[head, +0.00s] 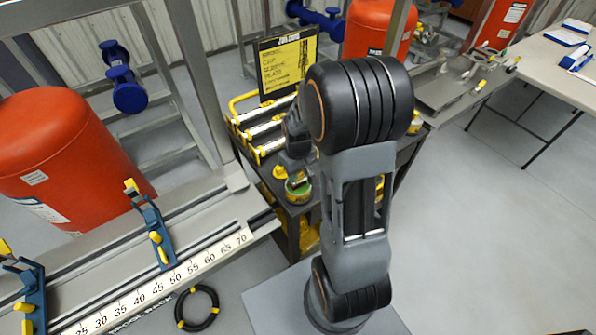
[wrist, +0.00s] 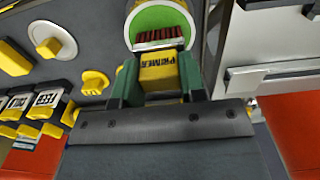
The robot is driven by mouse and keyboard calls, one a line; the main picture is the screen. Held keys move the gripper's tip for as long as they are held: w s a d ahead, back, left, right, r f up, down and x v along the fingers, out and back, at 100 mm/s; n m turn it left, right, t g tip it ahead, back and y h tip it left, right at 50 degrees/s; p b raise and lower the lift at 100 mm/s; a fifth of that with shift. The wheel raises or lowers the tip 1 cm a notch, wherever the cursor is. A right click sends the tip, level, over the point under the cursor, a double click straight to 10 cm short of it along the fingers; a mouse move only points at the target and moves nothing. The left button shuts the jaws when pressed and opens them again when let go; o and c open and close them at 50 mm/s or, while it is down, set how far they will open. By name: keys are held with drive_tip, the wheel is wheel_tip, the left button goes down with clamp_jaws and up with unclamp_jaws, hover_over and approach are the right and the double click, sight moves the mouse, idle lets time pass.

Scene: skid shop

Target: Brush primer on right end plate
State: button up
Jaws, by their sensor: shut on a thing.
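My gripper (wrist: 160,85) is shut on the yellow handle of a brush (wrist: 158,72) marked PRIMER. Its reddish-brown bristles point toward a round can (wrist: 165,14) with green inside and a pale rim. The bristles overlap the can's opening in the wrist view; I cannot tell how deep they are. In the head view the can (head: 298,190) stands on a dark cart at the centre, just below my gripper (head: 295,172), which is partly hidden by my arm. I cannot pick out the right end plate for certain in either view.
The dark cart (head: 283,196) also holds a yellow rack (head: 262,130) and a sign (head: 287,65). A grey rail with a ruler (head: 150,285) and blue clamps (head: 153,228) lies at left, near an orange tank (head: 65,160). Open floor (head: 500,230) is at right.

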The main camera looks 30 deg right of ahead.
drive_tip(key=shift+r+p, duration=2.75)
drive_tip(key=shift+r, duration=0.75)
drive_tip(key=shift+f, duration=0.1)
